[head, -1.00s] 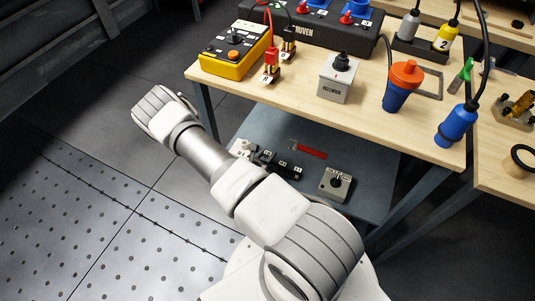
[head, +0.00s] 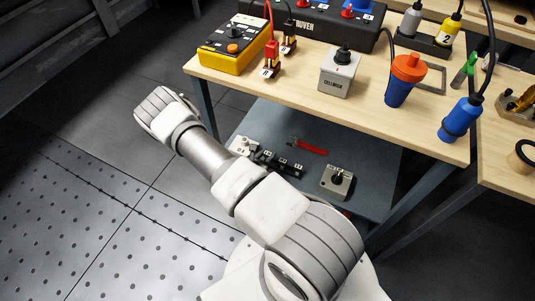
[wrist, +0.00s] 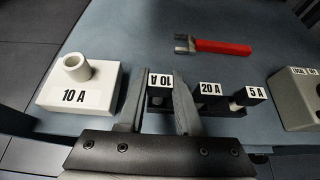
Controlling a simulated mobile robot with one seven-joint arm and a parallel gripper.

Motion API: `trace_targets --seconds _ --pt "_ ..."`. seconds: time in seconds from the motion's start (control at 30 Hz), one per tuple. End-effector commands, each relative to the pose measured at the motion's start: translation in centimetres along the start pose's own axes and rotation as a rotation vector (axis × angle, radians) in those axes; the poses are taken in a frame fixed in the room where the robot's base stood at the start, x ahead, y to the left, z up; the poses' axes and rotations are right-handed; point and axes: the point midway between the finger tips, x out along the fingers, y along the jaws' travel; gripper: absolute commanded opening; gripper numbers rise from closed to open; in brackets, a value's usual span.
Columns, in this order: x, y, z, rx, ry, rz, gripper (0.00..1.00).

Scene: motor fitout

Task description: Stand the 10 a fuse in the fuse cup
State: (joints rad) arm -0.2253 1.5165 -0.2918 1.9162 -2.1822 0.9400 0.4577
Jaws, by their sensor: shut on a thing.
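The 10 A fuse (wrist: 161,81), with a white labelled top, is between the two dark fingers of my gripper (wrist: 158,88) in the wrist view. The gripper is shut on it. The fuse is at the left end of a dark rack; its lower part is hidden, so I cannot tell whether it is still seated. The fuse cup (wrist: 77,68) is a short white round socket on a white block marked 10 A, left of the gripper and apart from it. The block also shows on the lower shelf in the head view (head: 243,146). My gripper is hidden there.
The 20 A fuse (wrist: 210,89) and 5 A fuse (wrist: 255,92) stand right of the gripper. A red-handled tool (wrist: 222,47) lies behind. A grey box (head: 337,181) stands at the shelf's right. The wooden bench (head: 300,98) overhangs the shelf (head: 370,150).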

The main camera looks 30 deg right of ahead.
Motion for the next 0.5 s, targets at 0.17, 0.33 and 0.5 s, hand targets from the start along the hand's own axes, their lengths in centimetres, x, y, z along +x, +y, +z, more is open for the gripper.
trace_targets --seconds 0.17,0.33,0.5 --pt "0.27 -0.02 -0.48 0.0 0.0 0.0 0.0" --pt "0.32 -0.02 -0.58 0.0 0.0 0.0 0.45" --pt "0.32 -0.01 -0.58 0.0 0.0 0.0 0.69"
